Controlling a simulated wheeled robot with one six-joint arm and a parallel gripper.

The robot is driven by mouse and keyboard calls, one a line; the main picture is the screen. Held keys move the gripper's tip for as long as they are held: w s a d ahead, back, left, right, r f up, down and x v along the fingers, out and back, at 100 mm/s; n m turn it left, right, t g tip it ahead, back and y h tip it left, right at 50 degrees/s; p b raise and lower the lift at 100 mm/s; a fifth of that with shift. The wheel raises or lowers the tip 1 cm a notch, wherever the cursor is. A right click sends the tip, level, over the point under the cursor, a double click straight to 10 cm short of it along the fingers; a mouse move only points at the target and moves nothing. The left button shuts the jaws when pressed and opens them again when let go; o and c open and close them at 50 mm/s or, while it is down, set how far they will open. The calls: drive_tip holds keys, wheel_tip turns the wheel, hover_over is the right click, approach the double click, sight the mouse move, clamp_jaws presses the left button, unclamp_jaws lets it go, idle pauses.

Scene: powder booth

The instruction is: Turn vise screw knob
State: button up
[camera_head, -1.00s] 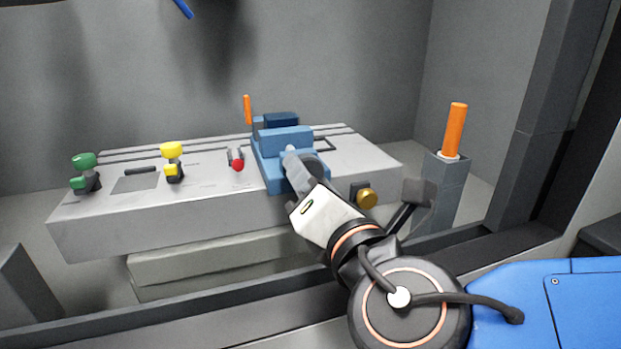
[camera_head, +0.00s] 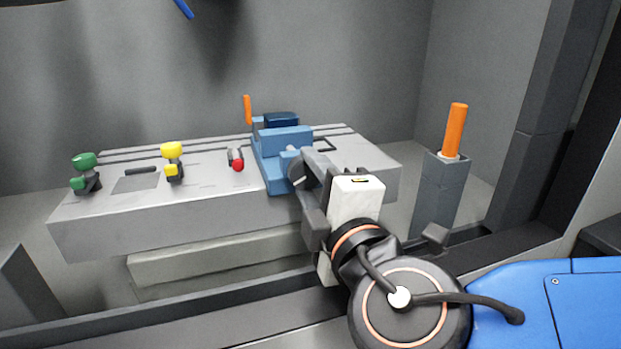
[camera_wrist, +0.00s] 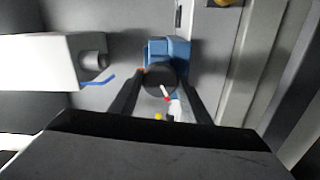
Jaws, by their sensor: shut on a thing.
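The blue vise (camera_head: 285,140) stands on the grey machine table. Its dark round screw knob (camera_head: 297,174) faces me at the front and is partly covered by my gripper (camera_head: 305,168). In the wrist view the knob (camera_wrist: 158,82) is a dark disc in front of the blue vise body (camera_wrist: 168,50). My gripper's two fingers (camera_wrist: 160,88) lie on either side of it there, and the gripper is shut on the knob. A small pale bar shows across the knob's face in the wrist view.
The grey table (camera_head: 130,220) carries a green knob (camera_head: 83,160), a yellow knob (camera_head: 171,149) and a red-tipped lever (camera_head: 238,164) left of the vise. A thin orange handle (camera_head: 247,108) stands behind. A thick orange handle (camera_head: 456,130) rises from a grey post (camera_head: 440,190) at right.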

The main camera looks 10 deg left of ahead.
sight(307, 176)
drive_tip(key=shift+m, duration=1.5)
drive_tip(key=o, duration=1)
drive_tip(key=shift+o, duration=0.2)
drive_tip(key=shift+d, duration=0.1)
drive_tip(key=shift+v, duration=2.2)
drive_tip(key=v, duration=1.3)
